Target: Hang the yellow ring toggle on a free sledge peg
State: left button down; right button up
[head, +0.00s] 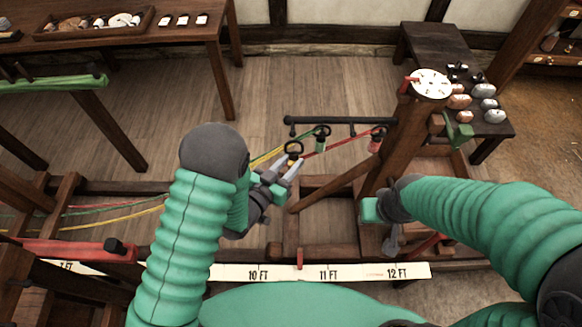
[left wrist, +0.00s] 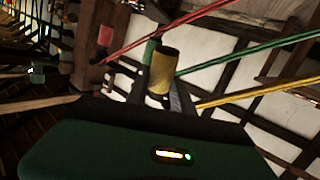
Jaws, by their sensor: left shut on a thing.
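In the head view my left gripper (head: 284,168) is shut on the yellow ring toggle, with a dark ring (head: 293,148) standing just past the fingertips. The toggle's body is mostly hidden there; in the left wrist view the yellow toggle (left wrist: 163,75) shows clearly, a short cylinder. A yellow rope (head: 264,157) runs to it from the left. The dark sledge bar (head: 345,120) is beyond the gripper. A green toggle (head: 320,140) and a red toggle (head: 375,142) hang at the bar, apart from my gripper. My right gripper (head: 372,209) is low at the right; its fingers are unclear.
A wooden post with a white dial (head: 431,83) stands right of the bar. A white measuring strip (head: 345,271) crosses the front. Green and red ropes pass near the gripper. A dark bench (head: 440,42) with stones is at the back right. Floor behind the bar is clear.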

pick_arm(q)
jog(key=shift+w+a, duration=0.25)
jog(key=shift+w, duration=0.7)
jog(key=shift+w+d+f+b, duration=0.1)
jog(key=shift+w+f+b, duration=0.15)
jog(key=shift+w, duration=0.55)
jog(key=shift+w+a+f+b, duration=0.1)
jog(key=shift+w+f+b, duration=0.1)
jog(key=shift+w+b, duration=0.4)
jog(key=shift+w+d+f+b, duration=0.1)
jog(key=shift+w+f, duration=0.1)
jog(key=shift+w, duration=0.75)
jog(key=c, duration=1)
grip_release()
